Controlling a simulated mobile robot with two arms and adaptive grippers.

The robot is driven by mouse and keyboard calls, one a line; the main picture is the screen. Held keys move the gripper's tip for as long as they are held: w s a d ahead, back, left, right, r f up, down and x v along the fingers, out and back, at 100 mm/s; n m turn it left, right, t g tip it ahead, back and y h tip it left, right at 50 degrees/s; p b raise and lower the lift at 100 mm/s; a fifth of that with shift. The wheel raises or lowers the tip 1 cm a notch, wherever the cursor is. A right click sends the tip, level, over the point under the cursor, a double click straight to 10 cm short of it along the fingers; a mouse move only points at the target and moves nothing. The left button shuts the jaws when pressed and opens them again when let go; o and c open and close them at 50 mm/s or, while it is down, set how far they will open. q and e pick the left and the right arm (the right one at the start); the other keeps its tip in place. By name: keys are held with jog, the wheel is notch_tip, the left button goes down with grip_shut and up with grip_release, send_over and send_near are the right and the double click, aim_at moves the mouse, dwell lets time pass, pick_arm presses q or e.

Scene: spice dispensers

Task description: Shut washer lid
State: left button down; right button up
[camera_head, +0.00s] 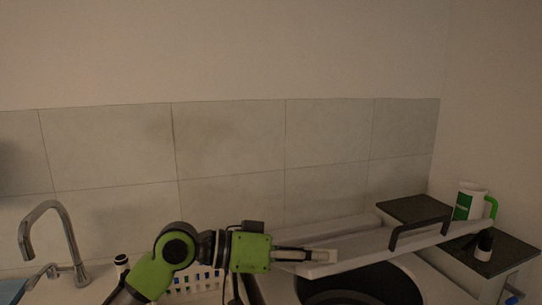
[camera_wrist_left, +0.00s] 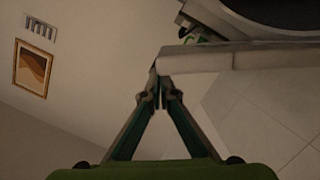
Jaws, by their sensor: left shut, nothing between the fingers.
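The washer lid (camera_head: 365,246) is a long pale panel with a black handle (camera_head: 420,232). It stands partly open, slanting above the dark round washer opening (camera_head: 365,287) in the head view. My left gripper (camera_head: 322,256) reaches in from the left, with its fingertips at the lid's left end. In the left wrist view the gripper (camera_wrist_left: 164,96) is shut and empty, its tips close to the pale lid edge (camera_wrist_left: 195,60). I cannot tell whether they touch. The dark opening (camera_wrist_left: 275,10) shows at the top right there. My right gripper is not in view.
A dark shelf (camera_head: 502,255) at the right holds a white and green container (camera_head: 468,201) and a small dark jar (camera_head: 484,245). A faucet (camera_head: 50,225) and a white basket (camera_head: 195,282) are at the left. A tiled wall stands behind.

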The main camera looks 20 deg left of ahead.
pick_arm(q)
notch_tip(320, 180, down, 6)
jog(key=s+d+b, duration=0.2)
jog(key=shift+s+f, duration=0.25)
jog(key=shift+s, duration=0.1)
jog(key=shift+d, duration=0.1)
